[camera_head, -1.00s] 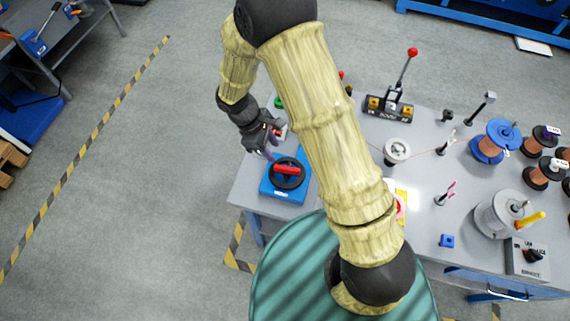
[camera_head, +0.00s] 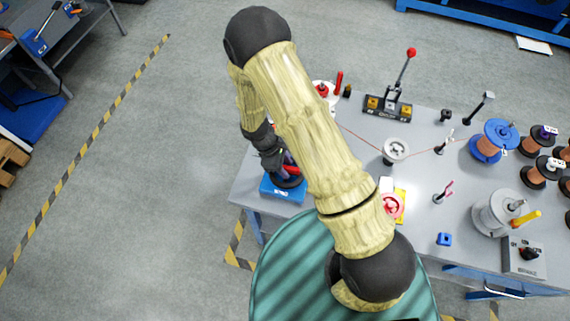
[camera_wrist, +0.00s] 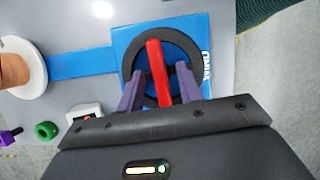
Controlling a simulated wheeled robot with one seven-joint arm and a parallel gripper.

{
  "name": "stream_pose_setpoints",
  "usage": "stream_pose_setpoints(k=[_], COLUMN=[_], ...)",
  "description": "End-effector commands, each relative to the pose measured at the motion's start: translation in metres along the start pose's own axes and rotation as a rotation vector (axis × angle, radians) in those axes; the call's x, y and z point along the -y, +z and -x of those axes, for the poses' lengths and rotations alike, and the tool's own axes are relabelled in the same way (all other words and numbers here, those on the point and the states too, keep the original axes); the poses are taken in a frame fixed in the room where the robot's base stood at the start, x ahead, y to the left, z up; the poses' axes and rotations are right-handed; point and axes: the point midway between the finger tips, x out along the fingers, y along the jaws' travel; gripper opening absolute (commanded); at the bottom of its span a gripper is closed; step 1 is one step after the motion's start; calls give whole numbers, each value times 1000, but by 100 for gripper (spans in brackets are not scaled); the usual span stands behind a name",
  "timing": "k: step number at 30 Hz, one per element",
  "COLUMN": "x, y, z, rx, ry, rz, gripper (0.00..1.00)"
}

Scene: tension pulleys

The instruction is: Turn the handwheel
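The handwheel (camera_wrist: 134,59) is a black ring with a red bar (camera_wrist: 158,72) across it, on a blue base (camera_wrist: 203,32). In the head view the blue base (camera_head: 283,190) sits at the table's left front corner, and my gripper partly covers the wheel. My gripper (camera_wrist: 158,82) is over the wheel in the wrist view, its two purple fingers apart, one on each side of the red bar. Gaps show between the fingers and the bar. In the head view my gripper (camera_head: 281,170) is down at the wheel.
A spool (camera_wrist: 22,68), a green ring (camera_wrist: 46,131) and a white box with a red part (camera_wrist: 84,113) lie near the wheel. A black fixture with a red-knobbed lever (camera_head: 388,107) and several wire spools (camera_head: 495,143) stand further right on the table.

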Motion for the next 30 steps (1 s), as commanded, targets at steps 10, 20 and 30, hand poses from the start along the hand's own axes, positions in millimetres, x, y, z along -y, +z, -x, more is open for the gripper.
stream_pose_setpoints(k=[10, 20, 30], x=[0, -1, -2], y=[0, 0, 0], z=[0, 0, -1], rx=[0, 1, 0], ry=[-1, -24, -108], rz=[-1, -57, -257], gripper=[0, 0, 0])
